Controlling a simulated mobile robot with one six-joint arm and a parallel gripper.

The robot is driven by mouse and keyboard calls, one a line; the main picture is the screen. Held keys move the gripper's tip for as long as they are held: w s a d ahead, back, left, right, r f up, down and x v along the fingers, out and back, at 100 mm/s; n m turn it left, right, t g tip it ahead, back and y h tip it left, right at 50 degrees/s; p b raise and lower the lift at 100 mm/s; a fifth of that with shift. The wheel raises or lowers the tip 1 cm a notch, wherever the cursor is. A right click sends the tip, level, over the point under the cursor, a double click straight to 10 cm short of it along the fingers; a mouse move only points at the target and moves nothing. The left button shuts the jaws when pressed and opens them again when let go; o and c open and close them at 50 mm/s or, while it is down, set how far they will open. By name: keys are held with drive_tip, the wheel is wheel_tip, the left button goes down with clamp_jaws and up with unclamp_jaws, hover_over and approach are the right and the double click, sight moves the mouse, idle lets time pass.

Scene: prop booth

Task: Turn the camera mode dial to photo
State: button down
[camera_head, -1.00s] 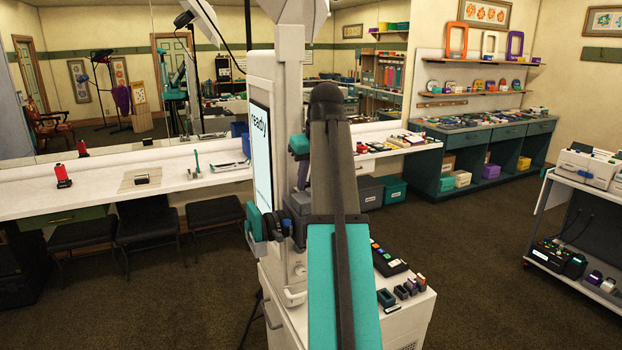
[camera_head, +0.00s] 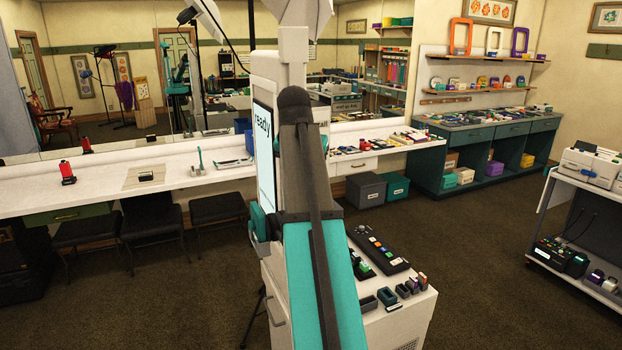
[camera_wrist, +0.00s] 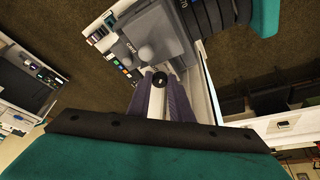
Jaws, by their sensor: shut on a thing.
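The white photo booth (camera_head: 263,88) stands in the middle of the head view, with a screen (camera_head: 264,150) reading "ready". My arm covers much of its front and hides my gripper in that view. In the wrist view my gripper (camera_wrist: 162,85) has its grey-purple fingers closed around a small dark round knob (camera_wrist: 159,79), which appears to be the camera mode dial. Its setting cannot be read. Just beyond it is a grey housing (camera_wrist: 155,38) with pale rounded knobs. A dark ribbed ring (camera_wrist: 212,14) and a teal part (camera_wrist: 265,18) are at upper right.
A black control panel (camera_head: 378,248) with coloured buttons and several small blocks (camera_head: 410,287) lie on the booth's lower shelf. A long white counter (camera_head: 95,194) with dark stools (camera_head: 150,228) runs behind. A cart (camera_head: 570,215) stands at right. Carpet between is open.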

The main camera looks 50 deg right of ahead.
drive_tip(key=shift+d+m+g, duration=0.15)
drive_tip(key=shift+m+g, duration=0.35)
drive_tip(key=shift+m, duration=0.7)
drive_tip(key=c, duration=1.6)
unclamp_jaws()
drive_tip(key=shift+s+d, duration=0.1)
drive_tip(key=shift+d, duration=0.05)
drive_tip(key=shift+a, duration=0.2)
drive_tip(key=shift+r, duration=0.1)
